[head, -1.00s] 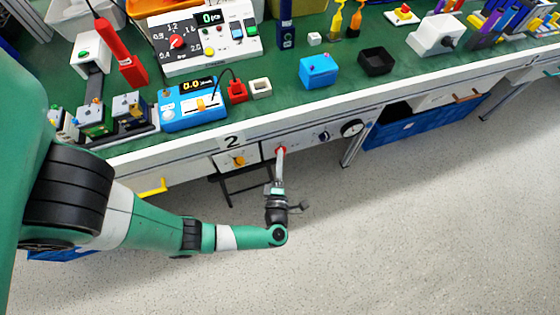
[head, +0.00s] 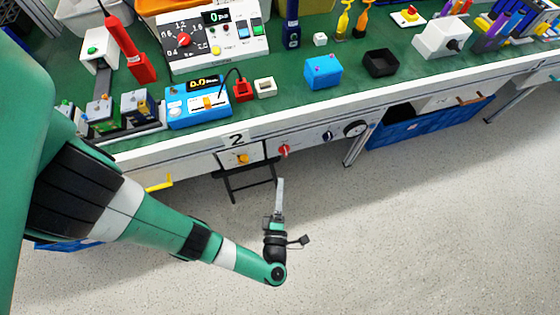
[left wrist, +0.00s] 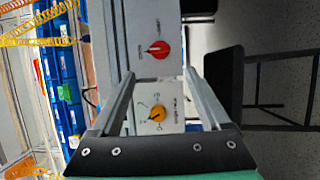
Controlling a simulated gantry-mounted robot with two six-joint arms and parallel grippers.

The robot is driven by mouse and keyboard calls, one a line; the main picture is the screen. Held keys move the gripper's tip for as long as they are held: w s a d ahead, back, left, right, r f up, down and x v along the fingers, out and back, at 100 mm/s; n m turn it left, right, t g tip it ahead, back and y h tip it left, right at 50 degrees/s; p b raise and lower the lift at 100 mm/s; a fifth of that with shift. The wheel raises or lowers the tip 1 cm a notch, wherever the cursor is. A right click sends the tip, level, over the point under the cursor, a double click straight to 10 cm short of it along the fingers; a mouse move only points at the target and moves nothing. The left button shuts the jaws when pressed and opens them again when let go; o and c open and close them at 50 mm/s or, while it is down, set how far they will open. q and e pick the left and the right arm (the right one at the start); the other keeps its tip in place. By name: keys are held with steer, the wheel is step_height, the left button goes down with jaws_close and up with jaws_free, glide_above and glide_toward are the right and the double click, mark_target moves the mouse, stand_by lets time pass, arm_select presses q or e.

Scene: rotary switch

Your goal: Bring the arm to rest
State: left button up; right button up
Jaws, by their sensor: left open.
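My left gripper (head: 280,186) is in front of the bench, below its front panel, with clear space between it and the panel. In the left wrist view its two fingers (left wrist: 158,90) are apart with nothing between them. A red rotary knob (head: 284,150) sits on the front panel; it also shows in the left wrist view (left wrist: 158,50). A yellow-orange knob (head: 242,158) is on the panel under the label 2, and in the left wrist view it shows (left wrist: 157,113) between the fingers, farther off. My right gripper is not in view.
A black knob (head: 328,136) and a round black dial (head: 355,128) sit farther right on the panel. The green bench top (head: 290,105) holds instruments and boxes. A dark stool (head: 248,182) stands under the bench. The floor (head: 420,220) at right is clear.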

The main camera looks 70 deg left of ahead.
arm_select(q)
steer(key=shift+s+d, duration=0.25)
steer(key=shift+d, duration=0.3)
